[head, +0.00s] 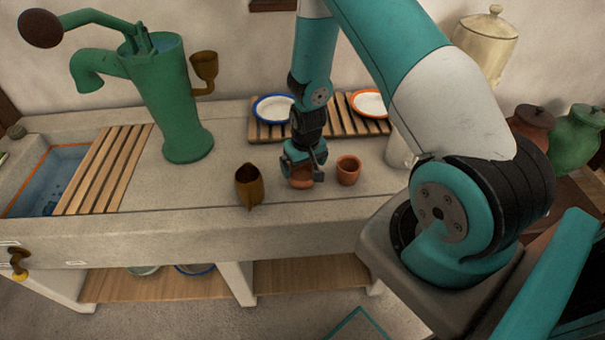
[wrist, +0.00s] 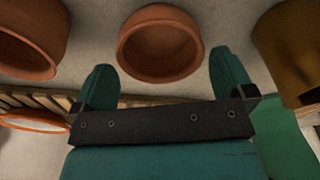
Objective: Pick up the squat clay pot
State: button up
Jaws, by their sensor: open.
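The squat clay pot (head: 301,182) is a low terracotta pot on the stone counter, partly hidden behind my gripper in the head view. In the wrist view the pot (wrist: 160,70) shows its round open mouth. My gripper (head: 304,161) points down over it. In the wrist view my gripper (wrist: 166,76) is open, with one finger on each side of the pot's near edge and gaps between fingers and clay. Nothing is held. I cannot tell exactly how high the fingertips are above the counter.
A second, taller clay pot (head: 348,171) stands close on the right. A brown jug (head: 249,186) stands on the left. Behind are a wooden rack (head: 340,126) with a blue-rimmed plate (head: 272,108) and an orange-rimmed plate (head: 369,103). A green pump (head: 168,95) stands farther left.

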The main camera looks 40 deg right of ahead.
aim_at(302, 178)
jog(key=shift+w+d+f+p, duration=0.15)
jog(key=shift+f+p, duration=0.15)
jog(key=shift+f, duration=0.7)
jog(key=shift+w+a+f+p, duration=0.15)
jog(key=shift+f+p, duration=0.1)
jog(key=shift+f, duration=0.7)
jog(key=shift+d, duration=0.1)
jog(key=shift+c, duration=0.2)
jog(key=c, duration=0.6)
jog(key=shift+r, duration=0.1)
